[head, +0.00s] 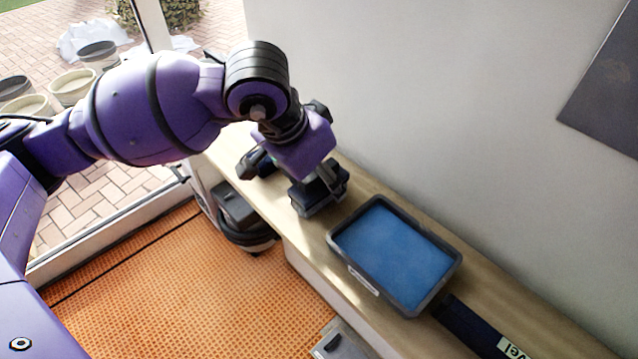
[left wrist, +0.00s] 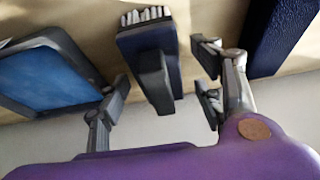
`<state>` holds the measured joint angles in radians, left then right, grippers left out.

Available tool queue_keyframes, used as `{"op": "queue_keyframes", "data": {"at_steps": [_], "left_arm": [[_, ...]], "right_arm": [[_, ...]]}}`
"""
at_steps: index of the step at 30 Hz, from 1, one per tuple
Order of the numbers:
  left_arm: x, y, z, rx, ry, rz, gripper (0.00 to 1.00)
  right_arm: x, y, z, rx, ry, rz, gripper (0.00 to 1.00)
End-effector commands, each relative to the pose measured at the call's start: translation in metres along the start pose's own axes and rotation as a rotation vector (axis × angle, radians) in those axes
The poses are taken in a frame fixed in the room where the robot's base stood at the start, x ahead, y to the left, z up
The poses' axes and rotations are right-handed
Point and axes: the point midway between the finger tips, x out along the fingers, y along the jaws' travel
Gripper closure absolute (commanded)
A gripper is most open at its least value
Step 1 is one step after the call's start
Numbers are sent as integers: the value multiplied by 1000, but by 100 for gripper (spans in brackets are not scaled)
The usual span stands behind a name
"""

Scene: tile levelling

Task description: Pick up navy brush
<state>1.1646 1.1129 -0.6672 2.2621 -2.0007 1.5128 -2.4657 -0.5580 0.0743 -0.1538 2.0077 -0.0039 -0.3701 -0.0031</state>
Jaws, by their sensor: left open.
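The navy brush (left wrist: 152,42) has a dark block body with a raised grip and a row of white bristles along one edge. In the left wrist view it lies between the spread fingers of my left gripper (left wrist: 163,78), with gaps on both sides. In the head view the brush (head: 316,200) is on the wooden ledge, partly hidden under my left gripper (head: 302,180). The gripper is open, holds nothing and points down over the brush. My right gripper is not in view.
A grey-rimmed tray with a blue inside (head: 337,246) sits right of the brush on the narrow ledge (head: 368,187). A navy labelled level (head: 472,328) lies beyond it. A navy block (left wrist: 284,32) is on the brush's other side. A wall backs the ledge.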

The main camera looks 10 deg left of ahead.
Motion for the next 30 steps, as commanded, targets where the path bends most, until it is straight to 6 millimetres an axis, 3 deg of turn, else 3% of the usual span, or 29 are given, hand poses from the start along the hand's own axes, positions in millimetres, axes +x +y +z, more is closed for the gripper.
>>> {"op": "queue_keyframes", "data": {"at_steps": [2, 14, 23, 30], "left_arm": [[0, 0, 0, 0, 0, 0, 39], [0, 0, 0, 0, 0, 0, 92], [-2, 0, -1, 0, 1, 0, 92], [-23, -1, -11, 1, 4, -2, 92]], "right_arm": [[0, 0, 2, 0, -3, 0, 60], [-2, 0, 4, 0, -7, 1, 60], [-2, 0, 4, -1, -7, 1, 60], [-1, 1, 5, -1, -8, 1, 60]]}}
